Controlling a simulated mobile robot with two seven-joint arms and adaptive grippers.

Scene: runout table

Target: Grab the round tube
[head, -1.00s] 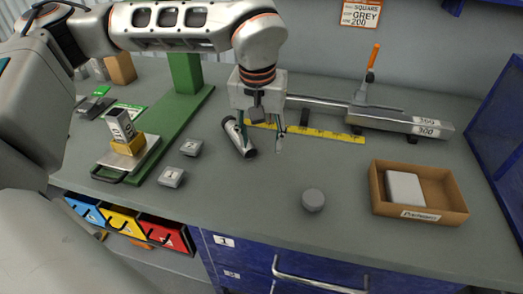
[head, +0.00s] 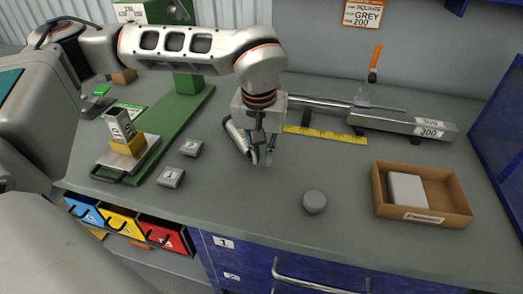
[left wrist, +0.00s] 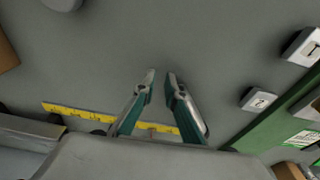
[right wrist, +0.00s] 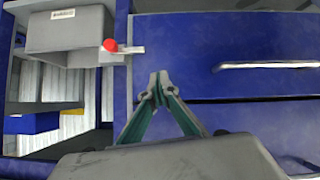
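The round tube (head: 236,138) is a grey metal cylinder lying on the grey bench, partly hidden by my left gripper (head: 262,156). In the left wrist view part of the tube (left wrist: 196,114) shows along the right-hand finger; whether they touch I cannot tell. My left gripper (left wrist: 161,76) points down with its fingertips a small gap apart and nothing visible between them. In the head view its fingers are just right of the tube. My right gripper (right wrist: 158,80) is empty, its fingertips together, in front of blue drawers (right wrist: 225,70).
A yellow ruler (head: 325,134) and a long metal bar (head: 405,122) lie behind. A grey disc (head: 314,201) and a cardboard box (head: 445,205) are at the right. Numbered blocks (head: 171,178) and a green stand (head: 180,125) are at the left.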

